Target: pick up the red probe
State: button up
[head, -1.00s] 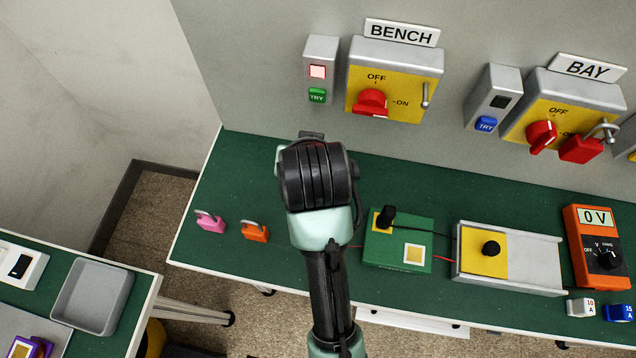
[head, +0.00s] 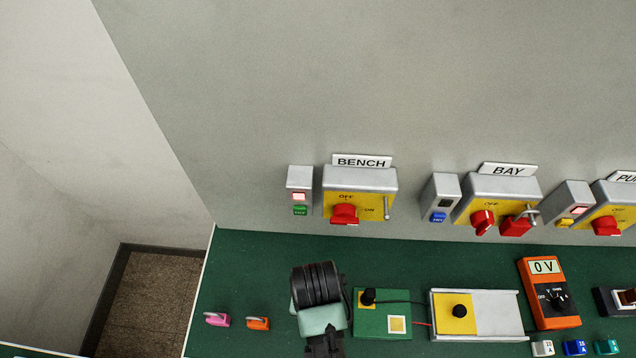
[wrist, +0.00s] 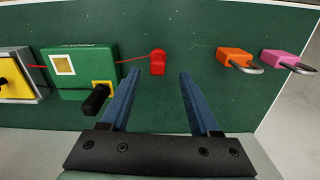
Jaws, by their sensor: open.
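The red probe (wrist: 158,64) lies on the green bench top (wrist: 185,30) in the wrist view, with a thin red lead running left from it to a green block (wrist: 70,70). My gripper (wrist: 160,72) is open and empty. Its two blue fingers point toward the probe, and the probe shows between their tips; I cannot tell the height gap. In the head view my arm hides the probe and the fingers. The green block (head: 370,325) stands right of my arm there, with a black probe (head: 368,297) upright in it.
An orange padlock (head: 258,323) and a pink padlock (head: 217,319) lie left of my arm in the head view. A grey tray-like unit with a yellow plate (head: 455,315) and an orange meter (head: 547,290) stand to the right. Switch boxes (head: 360,195) line the wall behind.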

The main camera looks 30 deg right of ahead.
jog(key=shift+d+f+p, duration=0.2)
jog(key=shift+f+p, duration=0.35)
jog(key=shift+f, duration=2.65)
grip_shut()
